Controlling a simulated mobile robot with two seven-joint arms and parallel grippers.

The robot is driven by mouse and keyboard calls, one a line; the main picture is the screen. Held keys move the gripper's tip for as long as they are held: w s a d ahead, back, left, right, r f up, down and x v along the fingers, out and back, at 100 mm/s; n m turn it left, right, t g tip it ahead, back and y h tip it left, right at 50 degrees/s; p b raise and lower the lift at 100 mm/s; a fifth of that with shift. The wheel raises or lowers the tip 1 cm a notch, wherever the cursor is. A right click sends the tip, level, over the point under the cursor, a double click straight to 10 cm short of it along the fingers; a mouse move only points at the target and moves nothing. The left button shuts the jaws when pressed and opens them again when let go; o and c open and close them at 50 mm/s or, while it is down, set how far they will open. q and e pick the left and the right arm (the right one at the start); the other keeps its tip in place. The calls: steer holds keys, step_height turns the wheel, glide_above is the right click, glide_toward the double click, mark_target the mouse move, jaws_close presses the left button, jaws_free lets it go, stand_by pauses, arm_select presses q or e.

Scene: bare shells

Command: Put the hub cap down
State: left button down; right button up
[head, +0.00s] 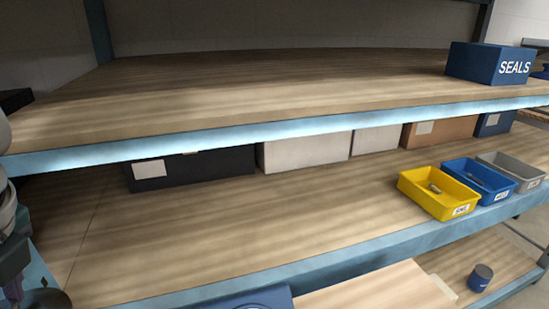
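I cannot make out a hub cap for certain in the head view. Part of my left arm shows along the left edge. At its lower end, in the bottom left corner, is a dark rounded shape (46,299), cut off by the frame; I cannot tell whether it is part of my gripper or something held. No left fingertips can be made out. My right gripper is not in view. The wooden middle shelf (240,225) with a blue front edge lies ahead, its left and centre bare.
Yellow (409,190), blue (452,175) and grey (528,184) bins stand at the middle shelf's right. Several boxes, one black (210,168), line its back. The upper shelf (250,85) overhangs it and carries a blue SEALS box (480,62). A dark can (480,279) stands below.

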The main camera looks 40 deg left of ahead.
arm_select(q)
step_height(320, 180, down, 16)
steer(key=b, duration=0.3)
steer(key=shift+s+f, duration=0.1)
steer(key=shift+f+b, duration=0.6)
steer(key=shift+f, duration=1.2)
steer(key=c, duration=0.5)
jaws_free()
steer(key=shift+f, duration=0.1)
